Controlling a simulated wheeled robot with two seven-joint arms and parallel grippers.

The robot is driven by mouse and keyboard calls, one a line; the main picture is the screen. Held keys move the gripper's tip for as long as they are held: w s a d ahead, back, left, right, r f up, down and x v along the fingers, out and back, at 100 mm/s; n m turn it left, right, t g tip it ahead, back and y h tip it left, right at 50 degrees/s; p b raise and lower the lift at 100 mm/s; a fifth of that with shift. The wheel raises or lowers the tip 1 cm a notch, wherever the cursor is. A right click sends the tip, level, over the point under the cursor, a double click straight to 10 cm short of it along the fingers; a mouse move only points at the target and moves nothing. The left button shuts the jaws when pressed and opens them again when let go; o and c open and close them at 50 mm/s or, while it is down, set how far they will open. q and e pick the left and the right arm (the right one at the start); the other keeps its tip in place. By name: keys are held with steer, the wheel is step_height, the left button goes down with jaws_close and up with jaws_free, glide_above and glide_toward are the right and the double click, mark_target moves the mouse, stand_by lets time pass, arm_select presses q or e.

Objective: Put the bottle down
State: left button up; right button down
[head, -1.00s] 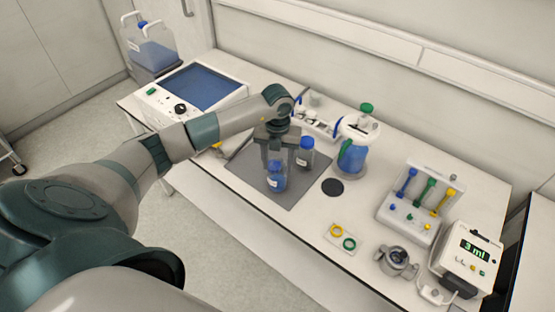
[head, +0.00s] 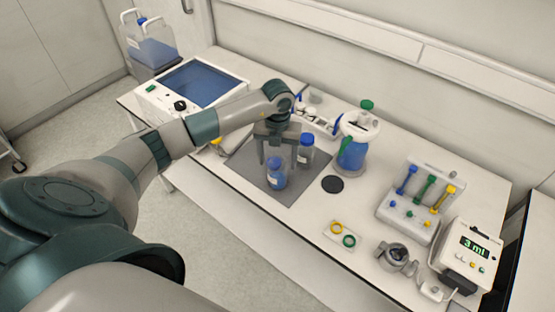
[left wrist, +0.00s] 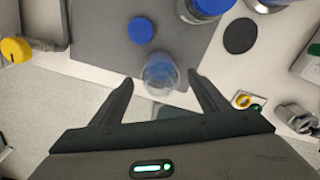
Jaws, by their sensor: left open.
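A small clear bottle with blue contents (head: 276,180) stands upright on the grey mat (head: 296,192). My left gripper (head: 278,162) is open above it, its fingers on either side of the bottle's top. In the left wrist view the bottle (left wrist: 159,76) shows between the spread fingertips (left wrist: 161,79), with a gap at each side. A flat blue round cap (left wrist: 140,30) appears to lie on the mat close by. My right gripper is not in view.
A second blue-capped bottle (head: 306,148) stands close to the right of the gripper. A dark round pad (head: 333,184), a wash bottle (head: 352,153), a pipette rack (head: 418,208) and yellow and green rings (head: 342,234) lie further right. A blue-screened device (head: 200,84) is at left.

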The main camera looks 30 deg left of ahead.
arm_select(q)
step_height(320, 180, up, 12)
steer(key=b, duration=0.4)
steer(key=shift+f, duration=0.2)
steer(key=shift+d, duration=0.1)
stand_by(0.4)
